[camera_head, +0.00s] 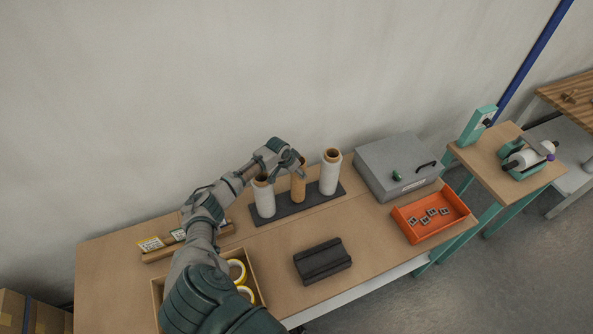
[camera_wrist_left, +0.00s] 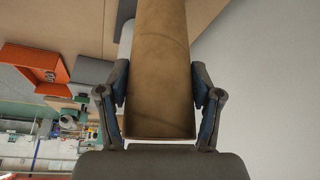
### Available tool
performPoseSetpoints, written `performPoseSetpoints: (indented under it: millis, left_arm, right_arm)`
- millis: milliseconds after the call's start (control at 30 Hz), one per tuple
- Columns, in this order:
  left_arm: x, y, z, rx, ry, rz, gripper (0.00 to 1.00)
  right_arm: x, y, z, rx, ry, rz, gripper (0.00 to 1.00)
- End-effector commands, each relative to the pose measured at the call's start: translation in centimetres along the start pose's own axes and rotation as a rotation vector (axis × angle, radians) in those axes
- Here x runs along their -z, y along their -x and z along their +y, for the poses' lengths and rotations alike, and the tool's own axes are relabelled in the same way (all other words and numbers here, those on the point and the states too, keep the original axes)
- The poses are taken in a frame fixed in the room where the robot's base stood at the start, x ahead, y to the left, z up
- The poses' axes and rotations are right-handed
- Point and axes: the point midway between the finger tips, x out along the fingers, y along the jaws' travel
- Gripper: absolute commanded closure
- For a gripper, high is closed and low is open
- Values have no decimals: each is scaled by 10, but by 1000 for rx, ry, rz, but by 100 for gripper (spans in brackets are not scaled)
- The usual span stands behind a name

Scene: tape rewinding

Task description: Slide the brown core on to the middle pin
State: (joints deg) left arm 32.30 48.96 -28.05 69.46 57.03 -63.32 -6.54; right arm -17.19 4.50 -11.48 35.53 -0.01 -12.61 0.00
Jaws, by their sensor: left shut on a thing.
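The brown core (camera_head: 298,189) stands upright over the middle place of the dark pin base (camera_head: 290,212), between two white rolls. My left gripper (camera_head: 294,166) is shut on its upper part, coming from the left and above. In the left wrist view the core (camera_wrist_left: 158,50) fills the space between the two fingers (camera_wrist_left: 158,85). The middle pin is hidden, so I cannot tell whether the core is around it or touches the base. The left white roll (camera_head: 264,199) and the right white roll (camera_head: 330,174) stand upright on the base. My right gripper is not in view.
A grey case (camera_head: 396,168) and an orange tray (camera_head: 403,224) with several small parts lie to the right. A black block (camera_head: 322,262) lies in front. A box of tape rolls (camera_head: 250,272) is partly behind my left arm. The table is clear between the base and the black block.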

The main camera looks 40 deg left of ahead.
Motion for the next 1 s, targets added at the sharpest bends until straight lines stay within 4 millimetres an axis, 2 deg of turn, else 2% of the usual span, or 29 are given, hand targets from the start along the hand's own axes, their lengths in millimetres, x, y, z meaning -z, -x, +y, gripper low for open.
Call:
performPoseSetpoints:
  millis: [600, 633, 700, 733, 967, 1000]
  left_arm:
    - [-5, -12, 0, 0, 0, 1, 91]
    - [-5, -11, 0, 0, 0, 1, 28]
    - [-5, -11, 0, 0, 0, 1, 10]
    - [-5, -11, 0, 0, 0, 1, 6]
    - [-5, -11, 0, 0, 0, 1, 6]
    - [-5, -11, 0, 0, 0, 0, 1]
  right_arm:
    - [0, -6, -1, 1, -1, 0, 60]
    - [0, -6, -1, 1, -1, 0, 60]
    - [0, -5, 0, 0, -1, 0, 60]
    - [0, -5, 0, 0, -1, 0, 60]
    - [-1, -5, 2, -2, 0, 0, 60]
    - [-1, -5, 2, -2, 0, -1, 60]
